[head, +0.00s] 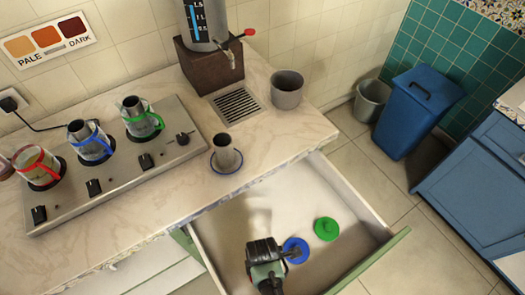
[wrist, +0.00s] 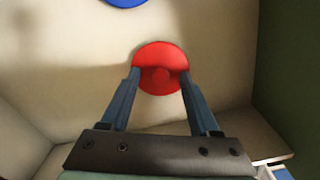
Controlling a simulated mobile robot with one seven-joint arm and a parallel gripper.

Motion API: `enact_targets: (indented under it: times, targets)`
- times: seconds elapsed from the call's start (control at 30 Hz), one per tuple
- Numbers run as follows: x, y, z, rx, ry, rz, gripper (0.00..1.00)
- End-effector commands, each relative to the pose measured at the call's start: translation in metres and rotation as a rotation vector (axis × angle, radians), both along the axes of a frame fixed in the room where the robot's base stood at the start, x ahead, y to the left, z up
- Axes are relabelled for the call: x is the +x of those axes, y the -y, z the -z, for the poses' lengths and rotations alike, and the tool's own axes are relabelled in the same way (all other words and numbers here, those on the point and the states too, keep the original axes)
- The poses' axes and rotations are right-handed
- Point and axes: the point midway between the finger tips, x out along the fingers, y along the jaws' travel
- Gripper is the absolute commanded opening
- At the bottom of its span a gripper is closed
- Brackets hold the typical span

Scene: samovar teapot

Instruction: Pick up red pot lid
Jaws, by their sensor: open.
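The red pot lid (wrist: 160,58) is a round disc with a small knob, lying in the open drawer (head: 250,216). In the wrist view it is between the tips of my gripper (wrist: 159,74), one finger at each side of its lower half. The fingers are apart and hold nothing; I cannot tell whether they touch the lid. In the head view my gripper (head: 265,252) is over the drawer and the red lid is hidden behind it.
A blue lid (head: 296,246) lies close to my gripper, and a green lid (head: 327,229) is farther right. Drawer walls surround them. On the counter above stand a burner plate (head: 120,160) with glass pots, a metal cup (head: 226,155) and a grey pot (head: 287,92).

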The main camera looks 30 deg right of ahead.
Motion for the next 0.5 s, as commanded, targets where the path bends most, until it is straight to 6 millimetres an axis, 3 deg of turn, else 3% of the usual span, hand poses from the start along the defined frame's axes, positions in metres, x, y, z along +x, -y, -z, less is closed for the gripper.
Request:
enact_targets:
  times: [0.1,0.43,0.5]
  targets:
    - [0.0000,0.0000,-0.0003,0.000,0.000,0.000,0.62]
    - [-0.0002,-0.0001,-0.0005,0.000,0.000,0.000,0.03]
    - [-0.0002,-0.0001,-0.0005,0.000,-0.001,0.000,0.00]
